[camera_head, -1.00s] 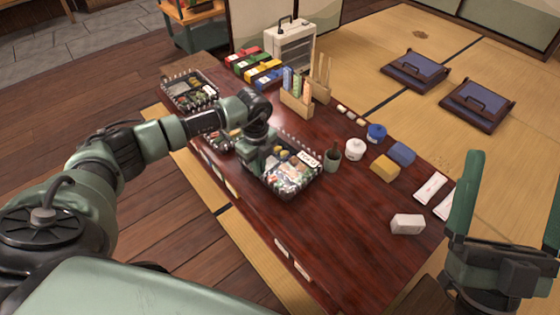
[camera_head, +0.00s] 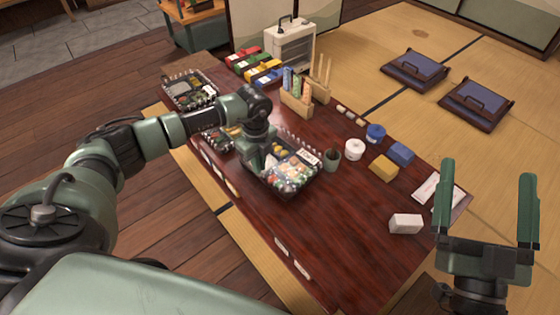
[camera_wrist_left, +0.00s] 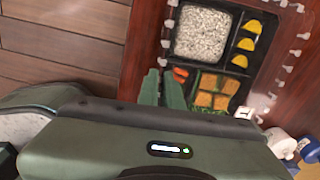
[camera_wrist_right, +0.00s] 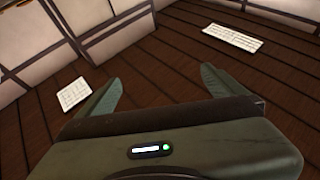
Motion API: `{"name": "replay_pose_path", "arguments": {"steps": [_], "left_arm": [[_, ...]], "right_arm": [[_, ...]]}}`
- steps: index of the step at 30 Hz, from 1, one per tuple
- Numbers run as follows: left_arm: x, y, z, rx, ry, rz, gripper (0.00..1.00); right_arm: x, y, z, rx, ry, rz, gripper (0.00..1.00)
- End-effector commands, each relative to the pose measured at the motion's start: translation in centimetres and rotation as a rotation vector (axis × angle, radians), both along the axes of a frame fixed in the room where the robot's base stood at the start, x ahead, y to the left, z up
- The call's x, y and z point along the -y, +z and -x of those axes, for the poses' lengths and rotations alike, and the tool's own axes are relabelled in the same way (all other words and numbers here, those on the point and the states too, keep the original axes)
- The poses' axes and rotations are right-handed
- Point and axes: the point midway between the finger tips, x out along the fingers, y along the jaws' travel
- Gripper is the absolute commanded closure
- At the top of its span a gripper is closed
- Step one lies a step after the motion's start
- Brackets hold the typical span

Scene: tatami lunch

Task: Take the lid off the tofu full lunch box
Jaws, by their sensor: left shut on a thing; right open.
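The lunch box (camera_head: 272,189) nearest me is a black tray with a clear tabbed lid (camera_head: 296,143) around its top. In the left wrist view the box shows white rice (camera_wrist_left: 203,34), yellow pieces and golden-brown squares (camera_wrist_left: 213,92) that look like tofu. My left gripper (camera_head: 252,168) is at the box's left side, shut on the edge of the clear lid; the gripper hides part of that side. Its fingers also show in the left wrist view (camera_wrist_left: 161,84). I cannot tell how far the lid is raised. My right gripper (camera_head: 487,200) is open and empty, off the table's right end.
Another lunch box (camera_head: 190,92) stands at the table's far left, and one is partly hidden behind my left arm (camera_head: 215,140). A dark green cup (camera_head: 331,160), white pot (camera_head: 355,150), yellow block (camera_head: 384,168) and white block (camera_head: 405,224) stand to the right.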

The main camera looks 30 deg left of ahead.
Motion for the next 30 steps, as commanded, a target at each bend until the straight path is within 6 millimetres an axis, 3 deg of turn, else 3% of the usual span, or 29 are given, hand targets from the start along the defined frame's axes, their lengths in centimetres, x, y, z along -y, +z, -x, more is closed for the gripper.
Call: {"name": "replay_pose_path", "arguments": {"steps": [30], "left_arm": [[0.0, 1.2, 0.0, 0.0, 0.0, 0.0, 1.0]], "right_arm": [[0.3, -5.0, -1.6, -0.271, -0.015, 0.074, 0.02]]}}
